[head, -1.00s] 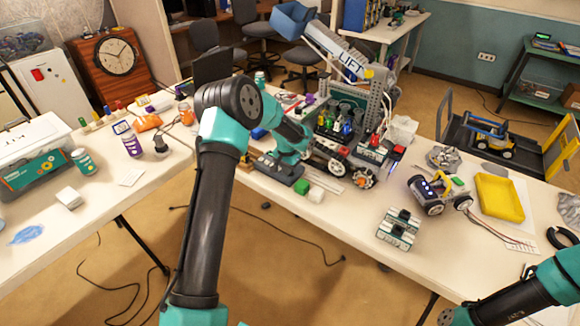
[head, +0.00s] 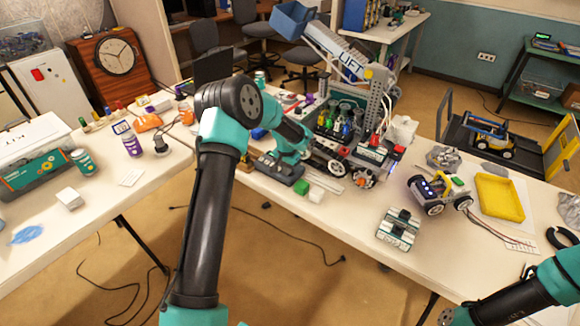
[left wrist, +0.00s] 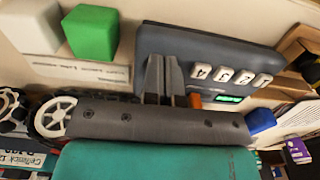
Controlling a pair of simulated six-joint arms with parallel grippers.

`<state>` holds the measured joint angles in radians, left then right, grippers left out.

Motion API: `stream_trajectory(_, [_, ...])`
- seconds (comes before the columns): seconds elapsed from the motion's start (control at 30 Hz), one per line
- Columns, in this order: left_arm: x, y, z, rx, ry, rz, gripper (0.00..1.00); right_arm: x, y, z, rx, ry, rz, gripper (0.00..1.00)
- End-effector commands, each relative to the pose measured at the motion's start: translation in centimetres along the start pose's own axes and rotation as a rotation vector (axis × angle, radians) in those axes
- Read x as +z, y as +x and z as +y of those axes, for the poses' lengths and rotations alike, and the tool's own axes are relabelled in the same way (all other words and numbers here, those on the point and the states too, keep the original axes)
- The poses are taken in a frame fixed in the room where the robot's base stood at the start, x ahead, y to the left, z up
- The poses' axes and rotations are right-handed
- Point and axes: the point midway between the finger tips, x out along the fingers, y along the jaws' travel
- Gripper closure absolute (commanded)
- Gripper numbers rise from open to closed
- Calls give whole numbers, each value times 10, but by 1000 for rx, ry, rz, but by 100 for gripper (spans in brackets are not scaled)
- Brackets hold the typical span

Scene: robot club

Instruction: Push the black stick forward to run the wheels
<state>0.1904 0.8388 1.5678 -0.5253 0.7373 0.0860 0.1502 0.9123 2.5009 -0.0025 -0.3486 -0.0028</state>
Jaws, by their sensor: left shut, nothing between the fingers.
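A dark slate control box (head: 280,172) sits near the table's front edge in the head view. In the left wrist view its flat face (left wrist: 205,42) carries a row of several white keys (left wrist: 230,75) and a small green display (left wrist: 229,99). My left gripper (left wrist: 164,62) is shut and empty, its fingers over the box's face. I cannot make out the black stick; the fingers or the arm may hide it. The lift robot (head: 350,115) stands behind, with a black-tired wheel (head: 325,163) showing; a wheel also shows in the left wrist view (left wrist: 55,115). My right gripper is out of view.
A green block (head: 301,187) and a white block (head: 316,196) lie right of the box. A circuit board (head: 398,229), small wheeled car (head: 438,194) and yellow tray (head: 499,198) are further right. The floor gap (head: 250,240) is left of the table.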

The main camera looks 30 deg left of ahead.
Motion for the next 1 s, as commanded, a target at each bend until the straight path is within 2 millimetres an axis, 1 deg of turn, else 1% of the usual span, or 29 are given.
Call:
stream_trajectory(0.27, [2, 0, 0, 0, 0, 1, 100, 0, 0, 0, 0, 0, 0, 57])
stream_trajectory(1.0, [24, 0, 0, 0, 1, 0, 100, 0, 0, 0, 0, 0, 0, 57])
